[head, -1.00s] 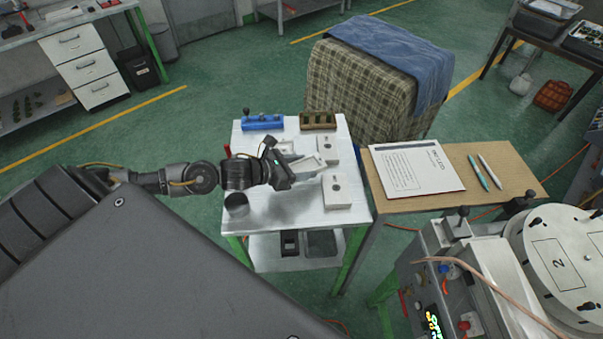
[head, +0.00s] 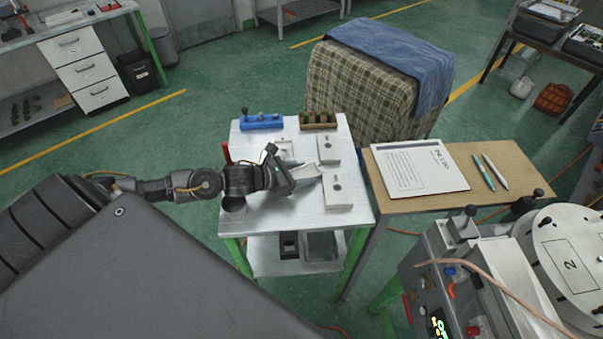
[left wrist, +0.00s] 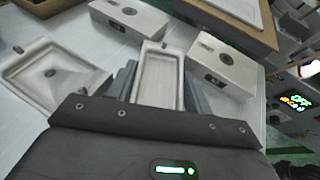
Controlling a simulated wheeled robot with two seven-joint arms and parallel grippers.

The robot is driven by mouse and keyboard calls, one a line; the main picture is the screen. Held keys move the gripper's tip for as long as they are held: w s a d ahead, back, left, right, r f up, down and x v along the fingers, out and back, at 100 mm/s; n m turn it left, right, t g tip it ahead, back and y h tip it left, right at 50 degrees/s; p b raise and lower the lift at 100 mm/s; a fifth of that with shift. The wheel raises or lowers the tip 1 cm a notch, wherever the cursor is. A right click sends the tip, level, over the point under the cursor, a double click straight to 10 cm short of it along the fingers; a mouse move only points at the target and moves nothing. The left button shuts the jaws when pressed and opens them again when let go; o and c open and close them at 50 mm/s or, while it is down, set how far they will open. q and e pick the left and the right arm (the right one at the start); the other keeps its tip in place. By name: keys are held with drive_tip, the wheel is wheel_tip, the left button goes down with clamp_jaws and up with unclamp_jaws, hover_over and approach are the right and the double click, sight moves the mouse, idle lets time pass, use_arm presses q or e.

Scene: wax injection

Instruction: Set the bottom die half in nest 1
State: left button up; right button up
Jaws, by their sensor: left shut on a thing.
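My left gripper (head: 296,180) is shut on a small grey die half (left wrist: 158,76) with a long shallow cavity facing up. The fingers grip it from both sides in the left wrist view. In the head view the held die half (head: 306,172) is over the white-topped table, partly hidden by the gripper; its height above the top is hard to tell. A round turntable (head: 552,232) at the lower right bears a plate marked 2 (head: 570,265). I see no nest marked 1. My right gripper is not in view.
A blue rack (head: 262,122) and a brown rack (head: 318,120) stand behind. A side table (head: 430,203) holds a paper and pens.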

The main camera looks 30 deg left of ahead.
use_arm(q)
drive_tip(key=o, duration=0.9)
drive_tip(key=shift+r+p, duration=0.15)
drive_tip(key=shift+p, duration=0.15)
drive_tip(key=b+v, duration=0.1)
drive_tip(key=v, duration=0.4)
drive_tip(key=b+v, duration=0.1)
drive_tip(key=v, duration=0.4)
drive_tip(key=shift+s+a+f+b, duration=0.1)
drive_tip(key=shift+s+f+b, duration=0.1)
drive_tip(key=shift+b, duration=0.15)
drive_tip(key=shift+s+a+r, duration=0.4)
drive_tip(key=shift+s+r, duration=0.15)
drive_tip(key=shift+s, duration=0.05)
